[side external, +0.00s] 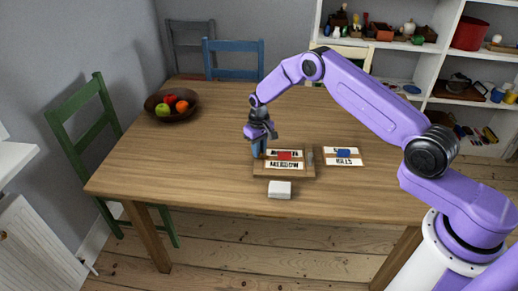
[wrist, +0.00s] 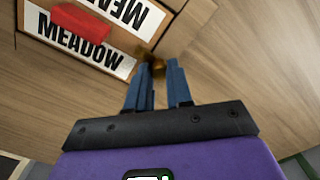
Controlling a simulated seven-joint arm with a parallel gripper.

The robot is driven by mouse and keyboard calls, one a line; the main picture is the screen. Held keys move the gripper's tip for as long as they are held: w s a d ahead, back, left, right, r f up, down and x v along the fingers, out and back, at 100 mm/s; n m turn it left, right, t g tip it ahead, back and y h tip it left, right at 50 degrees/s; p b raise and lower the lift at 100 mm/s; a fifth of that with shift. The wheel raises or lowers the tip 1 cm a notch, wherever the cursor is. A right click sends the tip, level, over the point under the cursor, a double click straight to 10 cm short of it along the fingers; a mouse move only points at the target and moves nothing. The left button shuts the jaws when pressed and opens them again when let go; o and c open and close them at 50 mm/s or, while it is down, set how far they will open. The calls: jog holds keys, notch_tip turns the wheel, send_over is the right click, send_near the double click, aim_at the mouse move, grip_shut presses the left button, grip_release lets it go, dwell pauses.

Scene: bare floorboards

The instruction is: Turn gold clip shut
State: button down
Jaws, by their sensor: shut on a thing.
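The gold clip (wrist: 154,62) is small and sits at the edge of a wooden board (side external: 265,172), between my fingertips in the wrist view. My gripper (wrist: 158,72) has blue fingers and is shut on the clip. In the side view my gripper (side external: 258,150) reaches down at the board's left end, and its fingers hide the clip there. The board carries white cards (wrist: 85,52) printed MEADOW, with a red piece (wrist: 82,20) across them; the red piece also shows in the side view (side external: 284,155). The clip's exact angle cannot be told.
A white block (side external: 279,189) lies in front of the board. White cards with a blue piece (side external: 344,153) lie to its right, and a grey upright thing (side external: 310,157) is at the board's right end. A fruit bowl (side external: 171,105) stands far left. The table's left side is clear.

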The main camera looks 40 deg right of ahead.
jog(key=c, duration=1)
grip_release()
notch_tip(320, 180, up, 18)
jog(key=shift+f, duration=0.25)
jog(key=s+a+r+n, duration=0.3)
jog(key=s+a+r, duration=0.15)
jog(key=s, duration=0.55)
jog(key=s+a+r+n, duration=0.35)
jog(key=s+a, duration=0.25)
jog(key=s, duration=0.4)
jog(key=s+d+n, duration=0.2)
jog(key=s, duration=0.6)
jog(key=s+d+n, duration=0.1)
jog(key=s+d, duration=0.2)
jog(key=s, duration=0.6)
jog(key=s+d+n, duration=0.2)
jog(key=s+d, duration=0.1)
jog(key=s, duration=0.5)
jog(key=shift+s+d+r+n, duration=0.2)
jog(key=shift+s+d+n, duration=0.05)
jog(key=shift+s+n, duration=0.1)
